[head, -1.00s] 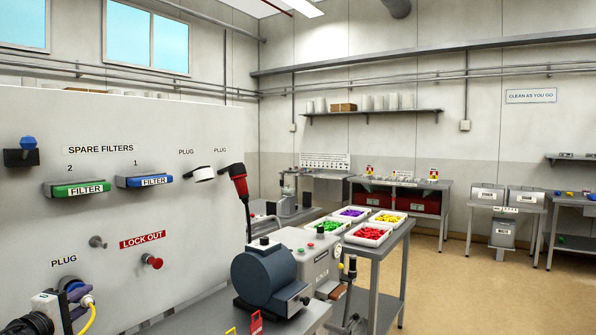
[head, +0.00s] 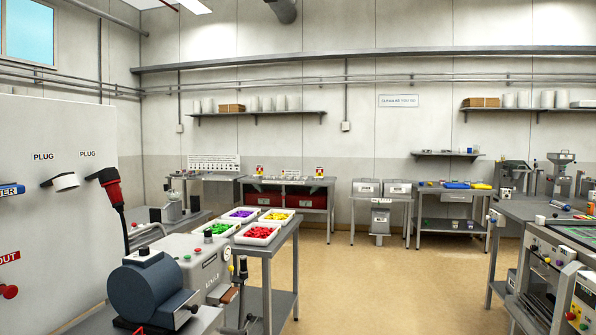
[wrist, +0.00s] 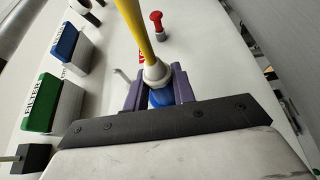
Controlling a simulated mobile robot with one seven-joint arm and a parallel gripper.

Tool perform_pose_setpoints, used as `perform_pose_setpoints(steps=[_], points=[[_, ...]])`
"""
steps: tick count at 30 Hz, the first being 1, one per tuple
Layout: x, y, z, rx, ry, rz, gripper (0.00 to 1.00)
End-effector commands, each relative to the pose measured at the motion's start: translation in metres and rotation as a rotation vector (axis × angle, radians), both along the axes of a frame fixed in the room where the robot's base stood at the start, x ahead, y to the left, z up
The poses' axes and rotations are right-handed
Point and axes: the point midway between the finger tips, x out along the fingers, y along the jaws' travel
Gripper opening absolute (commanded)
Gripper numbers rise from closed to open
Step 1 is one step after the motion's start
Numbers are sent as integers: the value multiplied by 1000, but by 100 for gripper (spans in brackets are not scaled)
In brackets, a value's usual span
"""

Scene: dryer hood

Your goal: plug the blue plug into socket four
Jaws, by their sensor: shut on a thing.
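My gripper (wrist: 158,90) shows in the wrist view, its purple fingers shut on the blue plug (wrist: 161,98). Only a little of the plug's blue body shows between the fingers. Its pale collar (wrist: 156,74) and thick yellow cable (wrist: 137,28) stick out beyond them, towards the top of the picture. The plug is held off the white panel (wrist: 205,75) behind; the distance is hard to tell. My gripper is outside the head view. I can make out no socket marked four in either view.
The panel carries a blue filter (wrist: 68,43), a green filter (wrist: 45,103) and a red lock-out button (wrist: 156,22). In the head view, a red plug (head: 108,185) and a blue motor (head: 146,288) stand near the panel. Open floor (head: 345,270) lies right of the trays.

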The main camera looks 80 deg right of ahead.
Motion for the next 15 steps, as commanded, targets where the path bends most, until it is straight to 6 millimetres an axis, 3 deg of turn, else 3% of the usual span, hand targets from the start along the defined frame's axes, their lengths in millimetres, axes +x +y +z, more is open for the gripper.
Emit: perform_pose_setpoints(steps=[15], points=[[-20,-1,0,-1,-3,-1,0]])
